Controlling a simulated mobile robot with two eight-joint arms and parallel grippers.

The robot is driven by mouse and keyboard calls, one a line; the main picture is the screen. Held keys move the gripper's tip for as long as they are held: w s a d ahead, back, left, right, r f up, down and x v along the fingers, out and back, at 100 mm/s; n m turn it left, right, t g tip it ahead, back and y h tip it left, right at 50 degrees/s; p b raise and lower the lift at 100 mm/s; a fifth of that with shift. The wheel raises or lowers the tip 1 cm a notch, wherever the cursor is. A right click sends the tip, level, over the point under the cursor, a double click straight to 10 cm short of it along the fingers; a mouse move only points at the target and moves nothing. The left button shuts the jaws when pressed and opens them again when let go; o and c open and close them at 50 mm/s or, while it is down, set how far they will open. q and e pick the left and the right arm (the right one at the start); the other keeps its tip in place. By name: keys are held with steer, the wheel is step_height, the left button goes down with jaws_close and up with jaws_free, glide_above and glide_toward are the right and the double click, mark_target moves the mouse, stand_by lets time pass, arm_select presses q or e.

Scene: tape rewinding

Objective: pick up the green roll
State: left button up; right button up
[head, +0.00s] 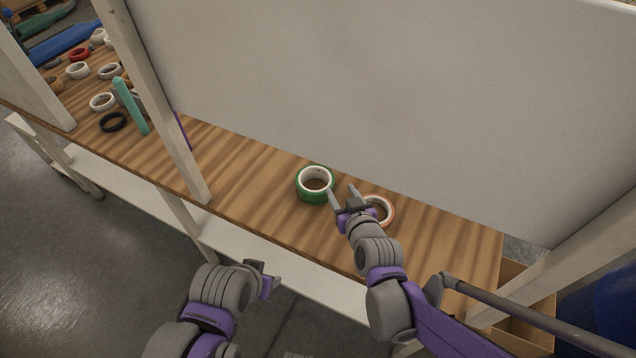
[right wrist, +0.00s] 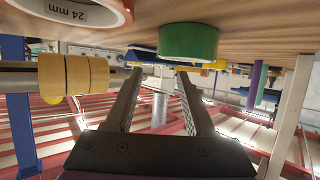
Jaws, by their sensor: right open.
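The green roll (head: 302,191) lies flat on the wooden shelf, its white core facing up. In the right wrist view, the green roll (right wrist: 188,43) shows above and just beyond the fingertips. My right gripper (head: 342,197) is open and empty, just right of the roll in the head view; its two fingers also show apart in the right wrist view (right wrist: 158,75). I see no contact between the fingers and the green roll. My left gripper (head: 265,277) is in front of the shelf's edge, away from the roll; its jaw opening is unclear.
A white-cored roll with an orange rim (head: 389,212) lies close by the right gripper, partly hidden by it. A white panel (head: 380,90) rises behind the shelf (head: 245,170). A post (head: 165,120) stands left, with several other rolls beyond it. Shelf left of the green roll is clear.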

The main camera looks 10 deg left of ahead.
mark_target(332, 176)
steer(key=x, duration=0.8)
steer(key=shift+a, duration=0.1)
jaws_close()
